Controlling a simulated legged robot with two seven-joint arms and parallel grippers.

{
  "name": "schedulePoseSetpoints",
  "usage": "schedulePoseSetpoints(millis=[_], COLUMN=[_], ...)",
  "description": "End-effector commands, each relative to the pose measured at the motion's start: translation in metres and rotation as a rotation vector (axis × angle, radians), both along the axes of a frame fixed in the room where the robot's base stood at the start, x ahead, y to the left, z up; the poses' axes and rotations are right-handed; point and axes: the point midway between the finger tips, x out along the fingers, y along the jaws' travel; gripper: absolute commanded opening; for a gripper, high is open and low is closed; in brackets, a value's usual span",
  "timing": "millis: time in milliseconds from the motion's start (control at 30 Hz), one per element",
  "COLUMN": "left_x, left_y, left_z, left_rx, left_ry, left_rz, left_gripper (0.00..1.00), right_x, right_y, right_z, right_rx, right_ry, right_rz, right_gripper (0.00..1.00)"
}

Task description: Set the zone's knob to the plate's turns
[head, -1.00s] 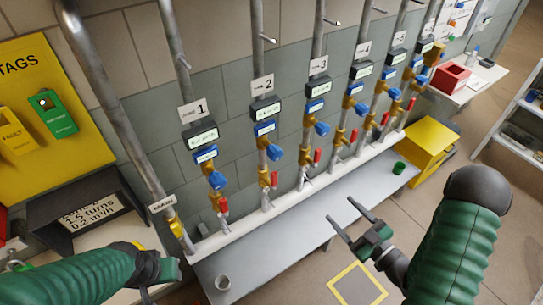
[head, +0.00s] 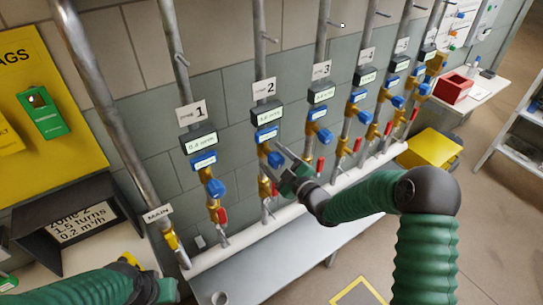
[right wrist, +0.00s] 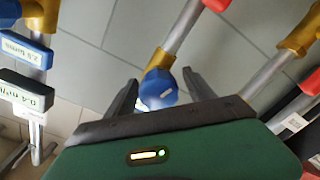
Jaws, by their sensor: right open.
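The plate (head: 83,222) at the left reads zone 2, 1.5 turns, 0.2 m³/h. The zone 2 pipe carries a number sign (head: 264,88), a black flow display (head: 266,113) and a blue turns display (head: 266,134), whose digits I cannot read. Below them is its blue knob (head: 275,160), partly hidden by my right gripper (head: 273,151). The right wrist view shows the blue knob (right wrist: 160,90) between the two spread fingers, not visibly clamped. My left gripper (head: 150,287) is low at the left, away from the pipes; its fingers are unclear.
Similar pipes with blue knobs stand on both sides, zone 1's knob (head: 215,188) and zone 3's knob (head: 323,137) nearest. Red-handled valves sit below them. A white pipe (head: 245,237) runs along the bottom, above a grey bench (head: 275,265). A yellow box (head: 434,148) stands right.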

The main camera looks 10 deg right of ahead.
Motion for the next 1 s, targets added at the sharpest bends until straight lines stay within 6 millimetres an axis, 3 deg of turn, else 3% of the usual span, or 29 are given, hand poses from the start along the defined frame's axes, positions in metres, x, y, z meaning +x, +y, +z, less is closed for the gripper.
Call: schedulePoseSetpoints(millis=[133, 367, 833, 1000], left_x=[-0.0001, -0.0001, -0.0001, -0.0001], left_y=[0.0, 0.0, 0.0, 0.0], left_z=[0.0002, 0.0001, 0.0001, 0.0001], left_rx=[0.0, 0.0, 0.0, 0.0], left_ry=[0.0, 0.0, 0.0, 0.0], left_rz=[0.0, 0.0, 0.0, 0.0], left_gripper=[0.36, 0.36, 0.36, 0.36], right_x=[0.0113, 0.0125, 0.0122, 0.0121], right_y=[0.0046, 0.005, 0.0052, 0.0054], right_z=[-0.0005, -0.0004, -0.0004, -0.0005], right_rx=[0.001, 0.0, 0.0, 0.004], right_ry=[0.001, 0.001, 0.001, 0.002], right_rz=[-0.001, -0.001, -0.001, 0.0], right_gripper=[0.63, 0.63, 0.04, 0.01])
